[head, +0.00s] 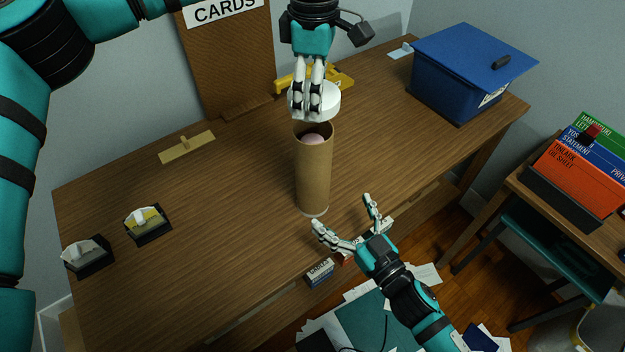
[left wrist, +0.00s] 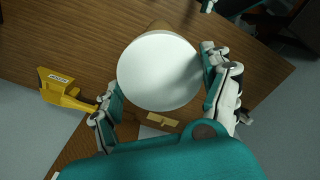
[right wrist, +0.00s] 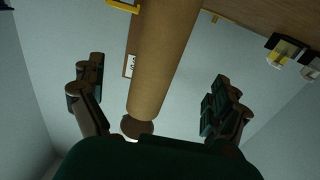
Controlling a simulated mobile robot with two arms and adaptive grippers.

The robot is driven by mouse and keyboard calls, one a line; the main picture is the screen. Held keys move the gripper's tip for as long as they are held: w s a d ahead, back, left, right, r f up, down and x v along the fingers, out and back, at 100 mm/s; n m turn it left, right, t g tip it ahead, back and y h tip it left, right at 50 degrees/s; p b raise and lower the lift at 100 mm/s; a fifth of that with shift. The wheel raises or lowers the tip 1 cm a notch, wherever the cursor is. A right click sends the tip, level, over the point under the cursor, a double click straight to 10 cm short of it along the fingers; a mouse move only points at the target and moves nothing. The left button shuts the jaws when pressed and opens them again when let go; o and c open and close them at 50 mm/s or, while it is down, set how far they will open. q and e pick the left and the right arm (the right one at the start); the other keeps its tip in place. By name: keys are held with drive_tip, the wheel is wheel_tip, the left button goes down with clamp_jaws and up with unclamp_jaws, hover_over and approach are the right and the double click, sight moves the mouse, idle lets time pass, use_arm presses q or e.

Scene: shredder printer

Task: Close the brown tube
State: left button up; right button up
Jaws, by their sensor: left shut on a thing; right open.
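The brown tube (head: 313,178) stands upright on the wooden desk near its front edge, its top open, with a pale rounded thing (head: 313,139) inside the mouth. My left gripper (head: 308,105) is shut on a white round cap (head: 326,101), held just above the tube's mouth. In the left wrist view the cap (left wrist: 159,71) sits between the fingers and hides most of the tube (left wrist: 158,26). My right gripper (head: 345,215) is open beside the lower tube, in front and to the right. In the right wrist view the tube (right wrist: 160,60) stands between the spread fingers, apart from them.
A blue lidded box (head: 455,85) stands at the desk's right end. A yellow tool (head: 340,78) lies behind the cap.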

sight(313, 176)
use_arm(q)
drive_tip(key=shift+w, duration=0.1)
use_arm(e)
drive_tip(key=x, duration=1.2)
use_arm(q)
drive_tip(key=shift+a, duration=0.1)
use_arm(e)
drive_tip(key=shift+c, duration=0.3)
drive_tip(key=c, duration=1.7)
use_arm(q)
drive_tip(key=shift+f, duration=2.5)
drive_tip(key=shift+f, duration=0.9)
drive_tip(key=shift+f, duration=0.6)
drive_tip(key=o, duration=0.8)
